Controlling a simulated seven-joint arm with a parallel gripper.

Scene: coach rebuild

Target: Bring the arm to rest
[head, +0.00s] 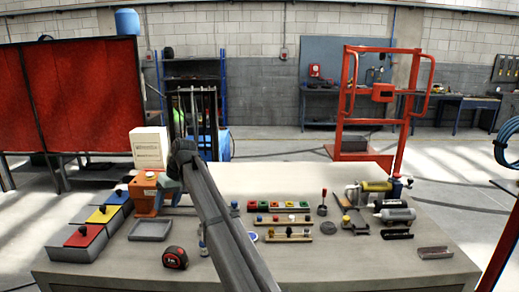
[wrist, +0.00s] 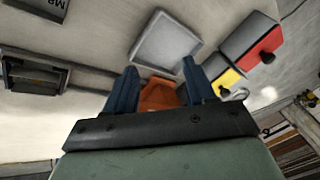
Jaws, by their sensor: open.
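My arm (head: 222,222) reaches from the bottom edge of the head view up and left over the workbench (head: 330,262). My gripper (head: 166,184) is at its far end, beside or in front of an orange device (head: 145,196). In the wrist view my gripper (wrist: 159,68) has two dark blue fingers standing apart. An orange part (wrist: 160,95) shows between and behind them; I cannot tell whether they touch it. No held object is visible.
A grey tray (head: 151,231), red-lidded box (head: 82,237), yellow-lidded box (head: 103,215) and tape measure (head: 175,258) lie near the left. A cream carton (head: 149,147) stands behind.

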